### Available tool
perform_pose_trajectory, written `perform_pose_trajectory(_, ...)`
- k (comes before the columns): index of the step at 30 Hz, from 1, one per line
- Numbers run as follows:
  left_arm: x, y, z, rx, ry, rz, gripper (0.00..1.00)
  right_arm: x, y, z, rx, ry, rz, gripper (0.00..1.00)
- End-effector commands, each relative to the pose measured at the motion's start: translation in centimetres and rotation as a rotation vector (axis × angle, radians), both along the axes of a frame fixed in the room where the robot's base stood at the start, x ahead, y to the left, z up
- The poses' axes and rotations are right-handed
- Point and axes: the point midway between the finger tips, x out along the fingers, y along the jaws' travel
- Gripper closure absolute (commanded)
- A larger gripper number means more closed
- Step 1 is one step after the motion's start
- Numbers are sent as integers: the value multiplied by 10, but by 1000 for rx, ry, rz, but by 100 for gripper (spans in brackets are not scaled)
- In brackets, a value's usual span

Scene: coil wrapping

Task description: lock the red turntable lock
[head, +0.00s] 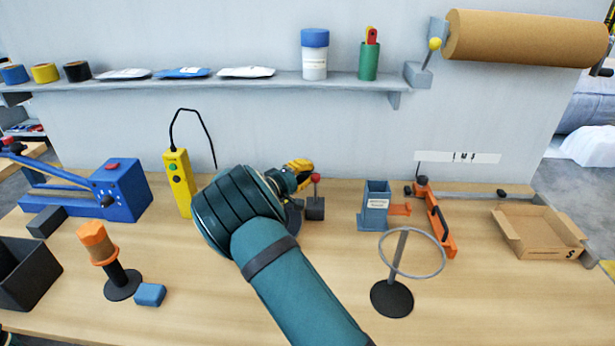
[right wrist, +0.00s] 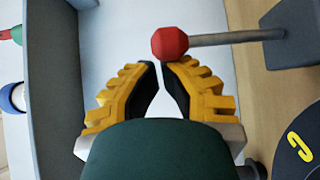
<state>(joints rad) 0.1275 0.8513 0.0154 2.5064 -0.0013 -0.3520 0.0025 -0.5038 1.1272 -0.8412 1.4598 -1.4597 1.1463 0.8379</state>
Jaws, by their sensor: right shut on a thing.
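The turntable lock has a red knob (head: 315,178) on a grey rod that rises from a dark block (head: 315,208) on the bench. In the right wrist view, the red knob (right wrist: 170,43) is right at my fingertips and its rod runs right to the dark block (right wrist: 275,35). My right gripper (head: 302,172) is shut on the lock at its knob, with its yellow fingers (right wrist: 158,66) nearly together. The dark turntable (right wrist: 300,145), with a yellow mark, shows at the lower right there. In the head view my arm mostly hides it.
A yellow control box (head: 180,182) stands left of my arm. Right of the lock are a blue-grey holder (head: 376,205), an orange tool (head: 440,225), a ring stand (head: 392,298) and an open cardboard box (head: 540,232). A shelf (head: 250,81) runs along the wall behind.

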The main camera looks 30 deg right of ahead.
Motion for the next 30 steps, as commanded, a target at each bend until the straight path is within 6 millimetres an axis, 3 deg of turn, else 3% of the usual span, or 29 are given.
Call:
perform_pose_trajectory(15, 3, 0, -15, 1, -9, 2, 53, -27, 17, -3, 1, 0, 0, 100)
perform_pose_trajectory(30, 4, 0, -17, 1, -10, 3, 53, -34, 21, -6, 2, 3, -2, 100)
